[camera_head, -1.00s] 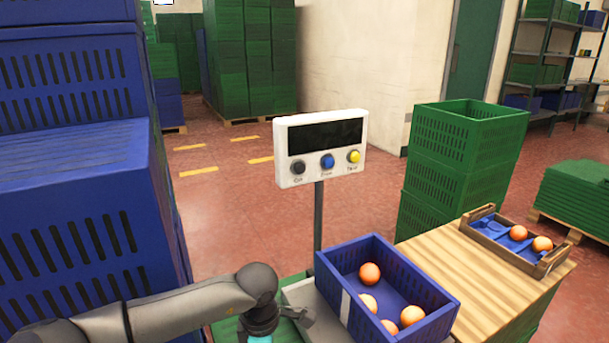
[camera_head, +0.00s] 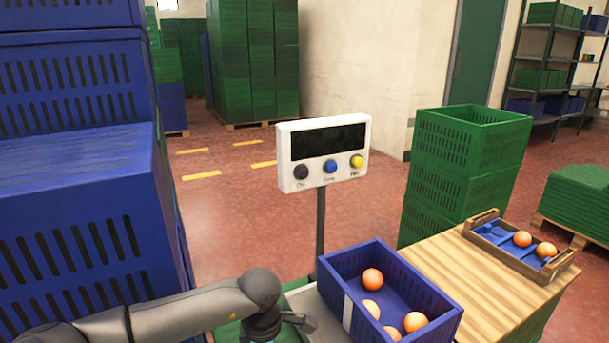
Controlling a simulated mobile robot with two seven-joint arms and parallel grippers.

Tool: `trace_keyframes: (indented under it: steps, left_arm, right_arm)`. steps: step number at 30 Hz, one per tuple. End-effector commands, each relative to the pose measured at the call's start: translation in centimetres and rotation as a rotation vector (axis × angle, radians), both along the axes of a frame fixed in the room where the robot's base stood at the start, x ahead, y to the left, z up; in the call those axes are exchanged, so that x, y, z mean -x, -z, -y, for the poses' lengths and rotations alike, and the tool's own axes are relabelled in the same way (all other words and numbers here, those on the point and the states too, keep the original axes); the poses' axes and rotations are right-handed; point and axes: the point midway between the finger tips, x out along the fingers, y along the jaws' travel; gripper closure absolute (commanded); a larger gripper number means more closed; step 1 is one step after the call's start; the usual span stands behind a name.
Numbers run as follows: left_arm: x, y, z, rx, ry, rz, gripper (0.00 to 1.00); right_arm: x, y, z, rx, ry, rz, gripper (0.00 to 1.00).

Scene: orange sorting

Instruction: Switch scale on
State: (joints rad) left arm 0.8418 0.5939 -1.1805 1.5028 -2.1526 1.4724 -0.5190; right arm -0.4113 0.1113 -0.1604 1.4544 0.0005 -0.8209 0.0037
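The scale's white display head (camera_head: 324,153) stands upright on a grey post (camera_head: 320,232) in the middle of the view. Its screen (camera_head: 328,141) is dark and blank. Below the screen are a black button (camera_head: 301,172) at the left, a blue button (camera_head: 330,167) in the middle and a yellow button (camera_head: 357,161) at the right. My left gripper (camera_head: 304,322) is low in the view, below the display head and beside the blue crate. It is apart from the buttons. Its fingers are small and partly hidden, so its opening is unclear. My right gripper is out of view.
A blue crate (camera_head: 434,303) with several oranges sits on the scale's platform (camera_head: 305,300). A wooden table (camera_head: 440,262) to the right bears a small wooden tray (camera_head: 483,217) with oranges. Tall blue crates (camera_head: 75,170) fill the left side. Green crates (camera_head: 470,140) stand behind the table.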

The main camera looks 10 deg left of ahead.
Motion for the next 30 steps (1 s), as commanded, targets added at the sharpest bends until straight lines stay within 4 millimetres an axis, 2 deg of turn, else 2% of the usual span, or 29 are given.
trace_keyframes:
  steps: [1, 4, 5, 30]
  left_arm:
    - [0.0, 0.0, 0.0, 0.0, 0.0, 0.0, 0.88]
    - [0.0, 0.0, 0.0, 0.0, 0.0, 0.0, 0.99]
    - [0.0, 0.0, 0.0, 0.0, 0.0, 0.0, 1.0]
    - [0.0, 0.0, 0.0, 0.0, 0.0, 0.0, 1.0]
  right_arm:
    - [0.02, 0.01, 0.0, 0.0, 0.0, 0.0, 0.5]
    - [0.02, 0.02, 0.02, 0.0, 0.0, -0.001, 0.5]
    - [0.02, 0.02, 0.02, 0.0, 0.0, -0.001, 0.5]
    - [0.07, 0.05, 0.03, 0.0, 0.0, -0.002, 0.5]
